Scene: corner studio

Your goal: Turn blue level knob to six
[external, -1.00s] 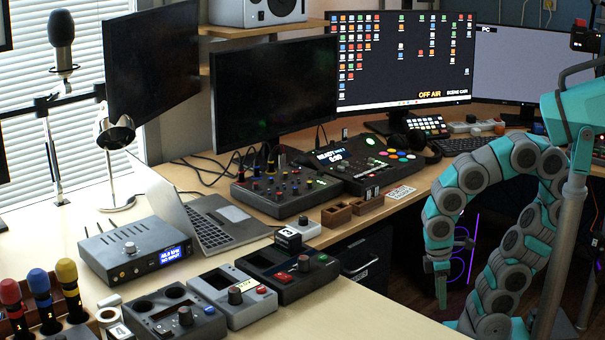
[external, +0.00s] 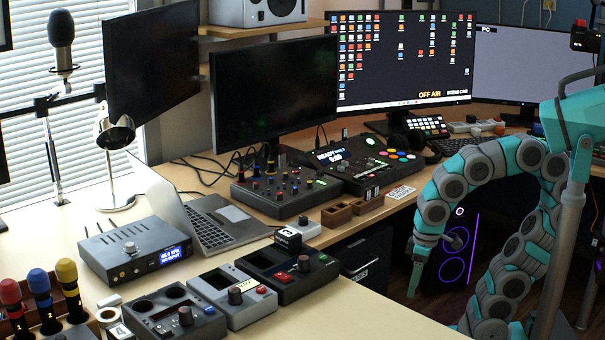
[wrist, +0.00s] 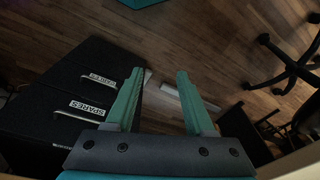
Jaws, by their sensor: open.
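A mixer panel (external: 283,188) with small coloured knobs stands on the desk in front of the dark monitor. Its knobs are too small to tell for sure which is the blue level knob, or to read its setting. My gripper (external: 413,282) hangs pointing down in front of the desk, to the right of and lower than the mixer, well apart from it. In the wrist view my gripper (wrist: 160,75) is open and empty, its two teal fingers apart over the floor. No knob shows in the wrist view.
A computer tower (external: 455,250) with purple rings is behind my arm. A chair base (wrist: 285,65) is at the wrist view's right.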

